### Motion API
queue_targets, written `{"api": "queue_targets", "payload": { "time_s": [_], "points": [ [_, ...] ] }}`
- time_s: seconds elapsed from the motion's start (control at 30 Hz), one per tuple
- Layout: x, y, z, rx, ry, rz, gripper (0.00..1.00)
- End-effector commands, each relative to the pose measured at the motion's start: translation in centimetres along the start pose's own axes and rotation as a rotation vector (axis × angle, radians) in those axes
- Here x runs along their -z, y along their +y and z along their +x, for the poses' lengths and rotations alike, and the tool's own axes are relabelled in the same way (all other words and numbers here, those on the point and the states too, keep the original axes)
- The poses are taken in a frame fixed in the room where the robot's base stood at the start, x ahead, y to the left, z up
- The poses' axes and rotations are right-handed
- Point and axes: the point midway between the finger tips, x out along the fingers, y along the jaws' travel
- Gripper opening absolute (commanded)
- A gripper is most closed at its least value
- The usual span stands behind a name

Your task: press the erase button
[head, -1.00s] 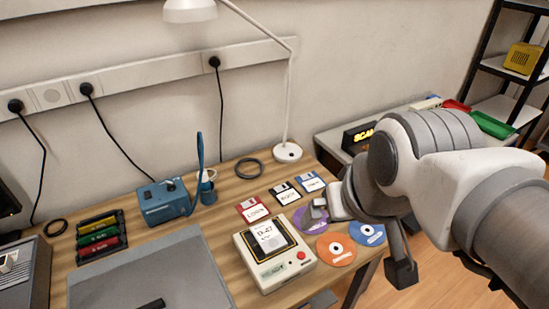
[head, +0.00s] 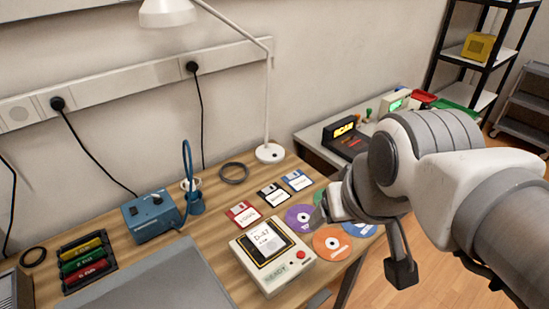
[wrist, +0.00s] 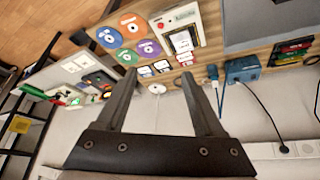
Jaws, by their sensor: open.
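No "erase" label is legible. The device also shows upside down at the top of the wrist view (wrist: 200,26). My gripper (wrist: 158,75) is open and empty, its two fingers spread in the wrist view. In the head view its tip is near the discs, right of the device and apart from it, and partly hidden by my wrist.
Floppy disks (head: 272,194), a purple disc (head: 300,217) and orange and blue discs lie beside the device. A lamp (head: 269,153), a blue box (head: 152,216) and a cassette rack (head: 85,263) stand behind and left. A side table holds a "SCAN" sign (head: 343,129) and a green-screened device (head: 397,101).

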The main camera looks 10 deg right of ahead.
Motion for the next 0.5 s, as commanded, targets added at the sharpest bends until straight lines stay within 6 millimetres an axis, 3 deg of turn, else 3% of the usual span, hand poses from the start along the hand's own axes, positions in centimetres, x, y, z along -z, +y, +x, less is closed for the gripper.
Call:
{"api": "queue_targets", "payload": {
  "time_s": [0.03, 0.37, 0.5],
  "points": [
    [0.00, 0.00, 0.00, 0.000, 0.000, 0.000, 0.59],
    [0.00, 0.00, 0.00, 0.000, 0.000, 0.000, 0.00],
    [0.00, 0.00, 0.00, 0.000, 0.000, 0.000, 0.00]
  ]
}}
